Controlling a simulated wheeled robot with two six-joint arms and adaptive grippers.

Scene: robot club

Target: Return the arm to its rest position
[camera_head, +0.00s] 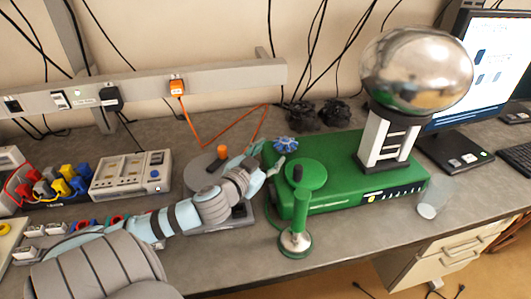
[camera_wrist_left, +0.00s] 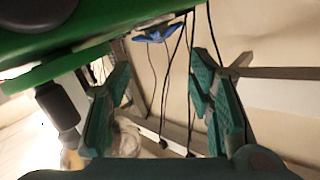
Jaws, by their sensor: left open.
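My left arm (camera_head: 215,205) reaches in from the lower left of the head view, across the bench. Its left gripper (camera_head: 268,160) is at the left end of the green machine (camera_head: 345,195), just short of the blue knob (camera_head: 286,144). In the left wrist view the left gripper (camera_wrist_left: 160,108) has its two teal fingers spread apart, with nothing between them but background cables. The blue knob (camera_wrist_left: 160,32) shows beyond the fingertips there, under the green edge (camera_wrist_left: 60,45). I cannot tell whether a finger touches the machine. My right gripper is not in view.
A large silver sphere (camera_head: 416,70) tops the green machine. A green stand (camera_head: 295,240) stands in front of it, and a clear glass (camera_head: 430,200) at its right. A grey power unit (camera_head: 130,175) and coloured plugs (camera_head: 62,182) sit left. An orange cable (camera_head: 215,142) runs behind my gripper.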

